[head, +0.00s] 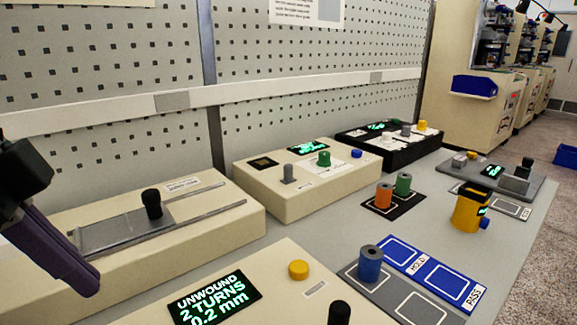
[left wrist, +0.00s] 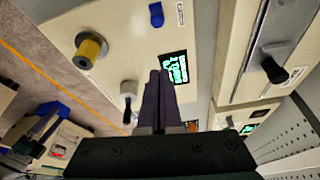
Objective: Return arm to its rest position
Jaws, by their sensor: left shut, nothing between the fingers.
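My left gripper (head: 80,283) is at the left edge of the head view, with dark purple fingers pointing down and to the right. It appears in front of the left end of the cream slide unit (head: 222,212), which has a black knob (head: 152,203) on its grey carriage. In the left wrist view the gripper's fingers (left wrist: 159,78) are together and empty. They appear over a cream panel near a green-lit display (left wrist: 174,68). Whether they touch anything cannot be told. My right gripper is in neither view.
The front cream unit has a display (head: 214,299) reading "UNWOUND 2 TURNS 0.2 mm" and a yellow button (head: 298,269). A blue spool (head: 370,264) stands on a grey mat. Orange (head: 383,196) and green (head: 403,184) spools stand on a black mat. A pegboard wall (head: 290,45) closes the back.

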